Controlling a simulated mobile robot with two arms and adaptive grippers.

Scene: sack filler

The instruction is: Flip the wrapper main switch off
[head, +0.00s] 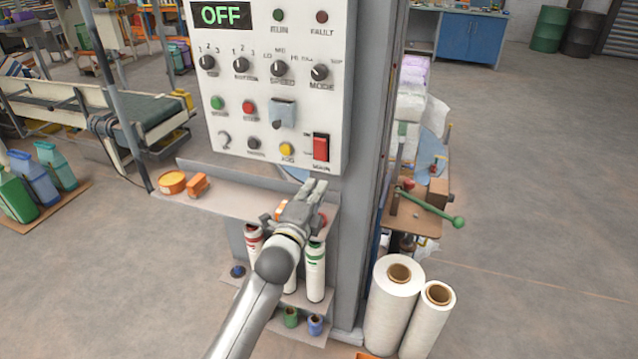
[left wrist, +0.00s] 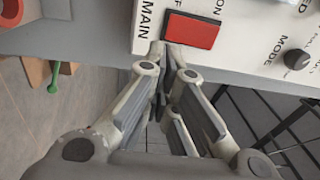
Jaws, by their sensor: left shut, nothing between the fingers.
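The wrapper control panel (head: 270,80) is white and upright on a grey column, and its display (head: 222,14) reads OFF. The main switch (head: 321,147) is a red rocker at the panel's lower right, with MAIN lettered below it. It also shows large in the left wrist view (left wrist: 191,30), with ON lettered beside it. My left gripper (head: 318,186) is shut and empty, just below the panel's lower edge and under the switch. In the left wrist view its fingertips (left wrist: 168,45) lie close to the switch's edge; I cannot tell whether they touch. My right gripper is not seen.
A shelf (head: 235,190) under the panel holds an orange tape roll (head: 172,182) and an orange block (head: 197,185). Spray cans (head: 315,272) stand below. White film rolls (head: 395,300) and a green-handled lever (head: 440,213) are to the right. Panel knobs and buttons sit near the switch.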

